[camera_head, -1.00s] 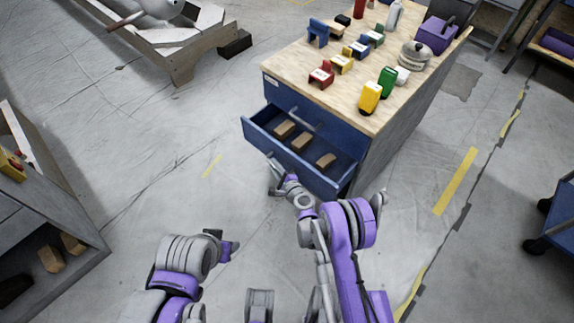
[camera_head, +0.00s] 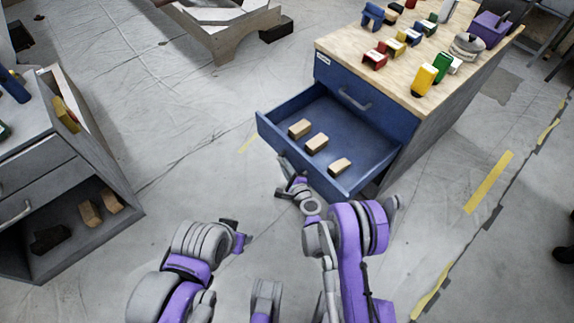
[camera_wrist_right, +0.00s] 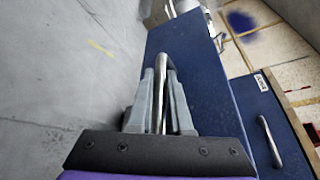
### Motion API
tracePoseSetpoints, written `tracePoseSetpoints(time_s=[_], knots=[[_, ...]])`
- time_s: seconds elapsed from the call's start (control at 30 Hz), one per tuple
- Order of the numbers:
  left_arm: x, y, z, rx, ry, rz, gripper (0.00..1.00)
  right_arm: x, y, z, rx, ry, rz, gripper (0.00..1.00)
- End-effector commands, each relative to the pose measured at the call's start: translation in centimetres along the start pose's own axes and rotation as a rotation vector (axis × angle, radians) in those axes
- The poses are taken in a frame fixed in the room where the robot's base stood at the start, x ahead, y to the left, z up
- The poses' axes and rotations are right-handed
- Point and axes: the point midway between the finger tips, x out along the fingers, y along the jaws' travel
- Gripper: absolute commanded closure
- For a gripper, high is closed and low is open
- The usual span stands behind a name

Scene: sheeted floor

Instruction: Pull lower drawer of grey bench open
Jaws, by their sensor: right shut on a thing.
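The bench (camera_head: 450,130) has grey sides, a wooden top and blue drawer fronts. Its lower drawer (camera_head: 350,135) stands well open and holds three tan blocks (camera_head: 316,144). The closed upper drawer with its handle (camera_head: 353,100) is above it. My right gripper (camera_head: 284,172) is at the lower drawer's front. In the right wrist view my right gripper (camera_wrist_right: 163,82) is shut on the lower drawer's metal bar handle (camera_wrist_right: 161,108), which passes between its fingers. My left gripper (camera_head: 238,236) is low, away from the bench; its jaws are too small to judge.
Another grey cabinet (camera_head: 90,165) with a drawer and open shelf stands at the left. A wooden frame (camera_head: 225,40) is at the back. The floor between is clear.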

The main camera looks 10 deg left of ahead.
Motion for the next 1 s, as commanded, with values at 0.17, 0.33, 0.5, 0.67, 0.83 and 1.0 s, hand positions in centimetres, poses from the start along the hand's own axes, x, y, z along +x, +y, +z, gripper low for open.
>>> tracePoseSetpoints(time_s=[0.17, 0.33, 0.5, 0.67, 0.83, 1.0], knots=[[0.03, 0.00, 0.00, 0.000, 0.000, 0.000, 0.50, -0.06, 0.05, 0.09, 0.001, 0.000, 0.000, 1.00], [0.02, 0.00, 0.00, 0.000, 0.000, 0.000, 0.50, -0.06, 0.06, 0.11, 0.001, -0.001, 0.000, 1.00], [0.02, 0.00, 0.00, 0.000, 0.000, 0.000, 0.50, -0.05, 0.06, 0.11, 0.001, -0.001, 0.000, 0.68], [0.03, 0.00, 0.00, 0.000, 0.000, 0.000, 0.50, -0.04, 0.06, 0.11, 0.001, -0.001, 0.000, 0.53], [0.03, 0.00, 0.01, 0.000, 0.000, 0.000, 0.50, -0.03, 0.06, 0.11, 0.001, -0.001, 0.000, 0.53], [0.01, 0.00, 0.00, 0.000, 0.000, 0.000, 0.50, -0.04, 0.01, 0.11, 0.000, -0.001, 0.001, 0.53]])
